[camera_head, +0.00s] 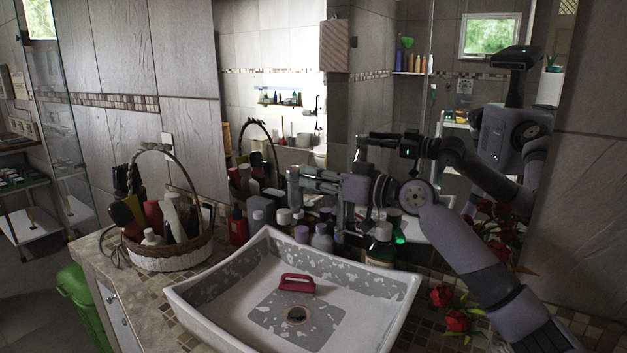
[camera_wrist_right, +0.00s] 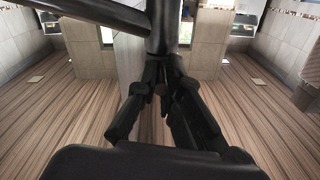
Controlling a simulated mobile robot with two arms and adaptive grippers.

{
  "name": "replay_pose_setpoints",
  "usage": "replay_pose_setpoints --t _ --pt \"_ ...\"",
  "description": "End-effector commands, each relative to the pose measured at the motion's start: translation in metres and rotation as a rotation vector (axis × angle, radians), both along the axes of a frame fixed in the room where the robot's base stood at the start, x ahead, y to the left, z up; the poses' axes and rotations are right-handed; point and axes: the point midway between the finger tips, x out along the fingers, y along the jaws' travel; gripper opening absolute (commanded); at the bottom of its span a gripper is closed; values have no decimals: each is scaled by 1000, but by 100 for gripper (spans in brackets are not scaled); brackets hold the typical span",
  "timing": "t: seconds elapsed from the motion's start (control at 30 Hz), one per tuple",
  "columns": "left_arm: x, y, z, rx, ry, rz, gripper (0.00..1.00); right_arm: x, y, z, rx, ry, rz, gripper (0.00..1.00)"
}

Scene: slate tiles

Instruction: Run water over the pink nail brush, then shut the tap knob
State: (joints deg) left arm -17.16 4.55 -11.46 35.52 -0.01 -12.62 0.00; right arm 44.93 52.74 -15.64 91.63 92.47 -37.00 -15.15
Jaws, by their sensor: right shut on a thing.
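The pink nail brush (camera_head: 297,283) lies in the white basin (camera_head: 185,297), just behind the drain. I see no clear stream of water over it. My right gripper (camera_head: 303,181) reaches in from the right above the basin's back edge, its fingers pointing left. It is shut on a metal part of the tap (camera_head: 292,187), which looks like the knob; my fingers hide much of it. In the right wrist view, my fingers (camera_wrist_right: 163,92) close together below a dark tap post (camera_wrist_right: 163,28) with a bar going left. My left gripper is out of view.
Several bottles stand behind the basin, among them a dark green one (camera_head: 380,247). A wicker basket (camera_head: 175,255) of toiletries is left of the basin. Red roses (camera_head: 455,320) lie at the right. The mirror behind reflects my arm and head.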

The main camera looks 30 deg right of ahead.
Motion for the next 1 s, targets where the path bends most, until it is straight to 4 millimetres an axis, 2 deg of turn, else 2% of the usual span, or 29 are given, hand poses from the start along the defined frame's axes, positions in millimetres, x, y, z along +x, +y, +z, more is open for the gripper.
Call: replay_pose_setpoints --t 0.03,0.07,0.1,0.37,0.73,0.87,1.0 --pt "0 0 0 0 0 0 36 0 1 -1 -1 4 3 0" --pt "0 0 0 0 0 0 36 0 1 -1 -1 4 3 9" --pt "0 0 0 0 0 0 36 0 1 -2 -1 4 3 12" --pt "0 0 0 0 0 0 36 0 1 -2 -1 4 3 29" --pt "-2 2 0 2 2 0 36 -3 -2 -1 0 2 -1 29" --pt "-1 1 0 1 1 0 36 -15 -10 -2 -2 4 -2 29" --pt "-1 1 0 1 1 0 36 -36 -22 -3 -2 7 -2 29"
